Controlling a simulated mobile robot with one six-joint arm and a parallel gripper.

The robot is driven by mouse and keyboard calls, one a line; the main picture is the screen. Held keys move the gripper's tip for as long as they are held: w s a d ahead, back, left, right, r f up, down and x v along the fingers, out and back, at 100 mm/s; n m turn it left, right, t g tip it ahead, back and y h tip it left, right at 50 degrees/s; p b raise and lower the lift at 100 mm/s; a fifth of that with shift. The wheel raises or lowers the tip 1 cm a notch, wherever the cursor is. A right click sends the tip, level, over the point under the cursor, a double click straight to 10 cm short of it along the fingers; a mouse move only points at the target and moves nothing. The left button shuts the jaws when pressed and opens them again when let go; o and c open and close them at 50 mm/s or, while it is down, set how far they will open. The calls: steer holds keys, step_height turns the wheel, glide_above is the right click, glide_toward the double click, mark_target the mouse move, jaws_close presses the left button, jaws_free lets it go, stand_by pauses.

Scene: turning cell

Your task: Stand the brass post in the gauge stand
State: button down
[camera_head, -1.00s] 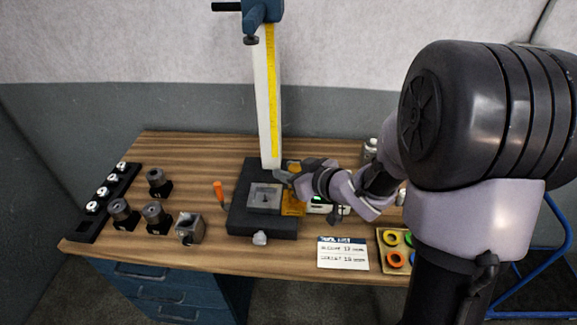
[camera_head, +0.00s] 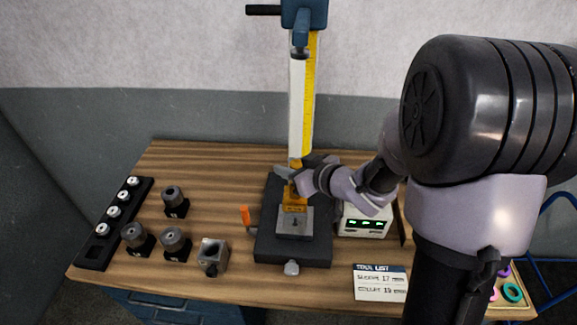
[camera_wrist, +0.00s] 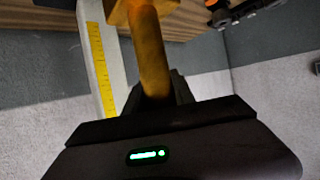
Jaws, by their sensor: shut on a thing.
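My gripper (camera_head: 296,173) is shut on the brass post, a gold round bar with a square block at its lower end. In the head view the post's block (camera_head: 294,207) shows below my fingers, over the back part of the grey plate. The post (camera_wrist: 149,52) also shows in the wrist view, between my fingers. The gauge stand has a black base (camera_head: 266,243), a grey plate (camera_head: 287,231) with a small dark hole, and a tall pale column (camera_head: 299,105) with a yellow scale. I cannot tell whether the block touches the plate.
A small box with green displays (camera_head: 364,224) stands close right of the base. An orange-handled tool (camera_head: 245,215) is at its left. Dark holders (camera_head: 173,241), a grey block (camera_head: 213,255) and a black rack (camera_head: 112,224) lie left. A tool list card (camera_head: 380,284) lies in front right.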

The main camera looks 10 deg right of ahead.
mark_target(290, 193)
steer(key=shift+s+d+f, duration=0.1)
steer(key=shift+s+f, duration=0.05)
steer(key=shift+f, duration=0.05)
step_height(290, 193, down, 2)
steer(key=shift+f+b, duration=0.1)
steer(key=shift+b, duration=1)
steer(key=shift+f+b, duration=1.6)
steer(key=shift+f, duration=0.15)
steer(key=shift+f+b, duration=1.4)
steer(key=shift+f, duration=0.2)
steer(key=c, duration=1.2)
jaws_free()
steer(key=shift+o, duration=1.2)
steer(key=shift+s, duration=0.1)
